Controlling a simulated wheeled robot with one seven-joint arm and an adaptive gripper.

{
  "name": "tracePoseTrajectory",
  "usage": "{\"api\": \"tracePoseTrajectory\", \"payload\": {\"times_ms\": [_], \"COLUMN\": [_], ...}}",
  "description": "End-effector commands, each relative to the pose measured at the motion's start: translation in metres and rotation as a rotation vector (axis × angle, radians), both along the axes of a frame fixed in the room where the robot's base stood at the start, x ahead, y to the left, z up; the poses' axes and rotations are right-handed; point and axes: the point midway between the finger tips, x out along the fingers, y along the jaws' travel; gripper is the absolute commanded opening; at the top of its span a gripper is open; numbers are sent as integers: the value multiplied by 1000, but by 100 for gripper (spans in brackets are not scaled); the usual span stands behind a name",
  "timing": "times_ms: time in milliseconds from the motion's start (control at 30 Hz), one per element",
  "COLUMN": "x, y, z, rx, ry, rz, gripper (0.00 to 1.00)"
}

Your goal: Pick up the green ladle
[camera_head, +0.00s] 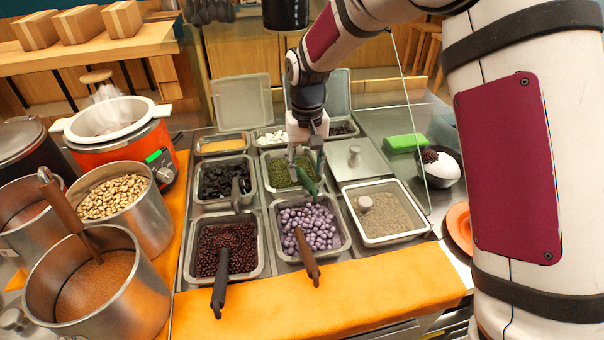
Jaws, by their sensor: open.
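The green ladle (308,184) lies in the tray of green topping (278,169), in the middle of the counter, with its handle slanting toward the front right. My gripper (304,166) points down right at the ladle, over the right side of that tray. Its fingers are open, with the ladle's upper part close to or between them. I cannot tell whether they touch it. The ladle's bowl end is partly hidden by the gripper and the topping.
Trays of purple topping (325,214), red beans (213,247) and black jelly (214,181) surround it, with brown and dark ladle handles sticking out. A lidded tray (376,159) is at right. Metal pots and an orange cooker (143,153) stand left. Raised lids stand behind.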

Motion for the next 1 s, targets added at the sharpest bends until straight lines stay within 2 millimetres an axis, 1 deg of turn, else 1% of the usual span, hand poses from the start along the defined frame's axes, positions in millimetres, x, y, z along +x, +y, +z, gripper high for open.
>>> {"api": "tracePoseTrajectory", "payload": {"times_ms": [67,300,400,500,667,700,867,900,1000], "x": [-1,-2,-2,-1,-1,-1,-1,-1,-1], "y": [-2,-7,-6,-6,-6,-6,-6,-6,-6], "z": [-6,-40,-49,-52,-52,-52,-52,-52,-51], "rx": [-2,-1,-1,0,0,0,0,0,0], "ry": [3,4,3,1,1,1,1,1,1], "rz": [-1,0,-1,-1,0,0,0,0,0], "gripper": [43,43,43,43,43,39,3,0,0]}}
